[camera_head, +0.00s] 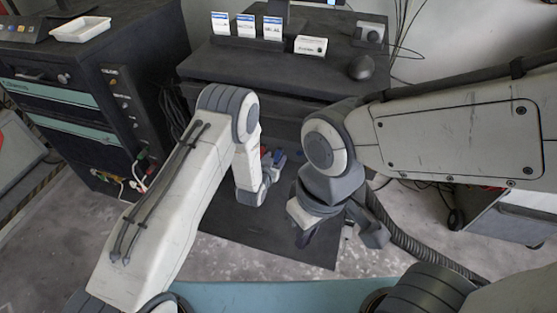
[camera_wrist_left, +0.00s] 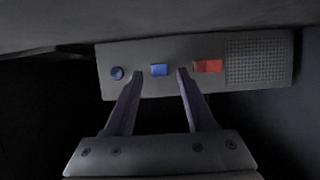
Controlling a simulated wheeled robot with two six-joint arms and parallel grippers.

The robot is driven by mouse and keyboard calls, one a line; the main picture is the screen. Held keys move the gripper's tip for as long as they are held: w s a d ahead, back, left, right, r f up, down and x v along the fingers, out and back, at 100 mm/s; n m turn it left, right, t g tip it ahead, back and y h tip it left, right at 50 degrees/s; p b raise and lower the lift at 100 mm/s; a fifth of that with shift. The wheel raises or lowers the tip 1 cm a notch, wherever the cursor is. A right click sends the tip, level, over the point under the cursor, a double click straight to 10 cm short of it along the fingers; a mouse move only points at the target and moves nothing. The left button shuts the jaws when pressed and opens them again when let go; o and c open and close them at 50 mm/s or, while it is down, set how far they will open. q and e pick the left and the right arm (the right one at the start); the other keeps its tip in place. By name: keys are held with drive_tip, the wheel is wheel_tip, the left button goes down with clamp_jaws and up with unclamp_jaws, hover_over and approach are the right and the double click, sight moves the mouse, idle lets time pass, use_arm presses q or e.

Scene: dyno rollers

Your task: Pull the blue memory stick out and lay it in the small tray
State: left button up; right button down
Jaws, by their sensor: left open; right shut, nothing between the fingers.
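The blue memory stick (camera_wrist_left: 158,70) sits in a grey panel (camera_wrist_left: 110,54), between a round blue button (camera_wrist_left: 117,73) and a red stick (camera_wrist_left: 207,66). My left gripper (camera_wrist_left: 160,74) is open, with one fingertip on each side of the blue stick and visible gaps between. In the head view the blue stick (camera_head: 279,156) shows small beside my left gripper (camera_head: 268,172), which partly hides the panel. A small white tray (camera_head: 80,29) lies on top of the black cabinet at the upper left. My right gripper (camera_head: 308,236) is shut and empty, lower and to the right.
The black cabinet (camera_head: 85,115) with teal drawer fronts stands at the left, with cables at its lower front. A dark desk (camera_head: 290,65) at the back holds several small white cards and a mouse-like dark object (camera_head: 360,67).

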use_arm(q)
drive_tip(key=shift+b+x, duration=0.55)
drive_tip(key=shift+x, duration=0.5)
use_arm(e)
drive_tip(key=shift+f, duration=0.95)
use_arm(q)
drive_tip(key=shift+b, duration=0.35)
use_arm(e)
drive_tip(key=shift+f, duration=0.35)
use_arm(q)
clamp_jaws()
idle(0.5)
drive_tip(key=shift+s+a+p, duration=0.2)
drive_tip(key=shift+s+a, duration=0.1)
drive_tip(key=shift+s, duration=0.65)
drive_tip(key=shift+s+a+p, duration=0.25)
drive_tip(key=shift+s+a, duration=0.05)
drive_tip(key=shift+s, duration=0.65)
drive_tip(key=shift+s+a+p, duration=0.2)
drive_tip(key=shift+s+a, duration=0.1)
drive_tip(key=shift+s, duration=0.6)
use_arm(e)
drive_tip(key=shift+r, duration=0.65)
